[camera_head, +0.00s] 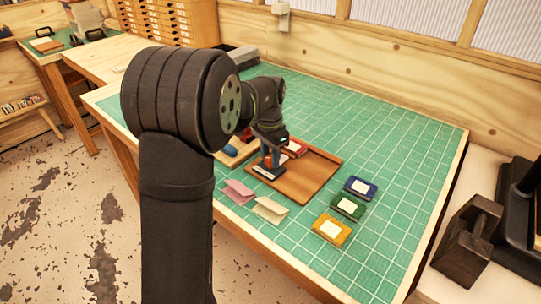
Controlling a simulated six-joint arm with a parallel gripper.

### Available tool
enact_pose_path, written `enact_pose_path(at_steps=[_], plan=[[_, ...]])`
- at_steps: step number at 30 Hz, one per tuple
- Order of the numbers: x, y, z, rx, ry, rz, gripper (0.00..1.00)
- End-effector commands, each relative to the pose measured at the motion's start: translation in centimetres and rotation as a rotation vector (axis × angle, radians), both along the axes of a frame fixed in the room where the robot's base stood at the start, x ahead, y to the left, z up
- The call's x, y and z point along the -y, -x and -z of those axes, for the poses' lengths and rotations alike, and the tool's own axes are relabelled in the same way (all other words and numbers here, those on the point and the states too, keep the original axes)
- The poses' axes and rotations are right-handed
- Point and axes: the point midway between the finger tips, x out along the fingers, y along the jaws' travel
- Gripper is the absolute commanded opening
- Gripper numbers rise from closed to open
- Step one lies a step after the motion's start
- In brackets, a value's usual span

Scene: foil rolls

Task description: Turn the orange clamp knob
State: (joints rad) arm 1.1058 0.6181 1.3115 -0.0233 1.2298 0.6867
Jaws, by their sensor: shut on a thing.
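My gripper (270,164) points down over the brown wooden board (312,180) on the green mat. It is shut on the orange clamp knob (267,159), of which only a small orange patch shows between the fingers. The fingers hide most of the knob, and I cannot tell how far it is turned. A dark flat piece with a pale top (268,172) lies just below the fingertips. My arm hides part of the board's left side.
A red piece with a white label (295,148) lies on the board. A blue object (230,150) is left of my gripper. Pink (238,192) and cream (270,209) folded packets lie in front. Blue (361,187), green (347,206) and yellow (332,229) packs lie right. The mat (400,150) is clear at the back right.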

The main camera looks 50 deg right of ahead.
Motion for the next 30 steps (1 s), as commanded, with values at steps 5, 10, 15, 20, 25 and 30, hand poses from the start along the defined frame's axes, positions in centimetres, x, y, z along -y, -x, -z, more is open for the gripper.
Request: enact_pose_path(at_steps=[5,10,15,20,25,30], plan=[[0.04,0.01,-0.01,0.000,0.000,0.047,0.11],[0.04,0.01,-0.01,0.000,0.001,0.063,0.11],[0.04,0.02,-0.01,0.000,0.001,0.065,0.11],[0.04,0.02,-0.01,0.000,0.001,0.065,0.11],[0.03,0.02,0.00,0.000,0.001,0.064,0.56],[0.02,0.01,0.00,0.000,0.000,0.063,0.56]])
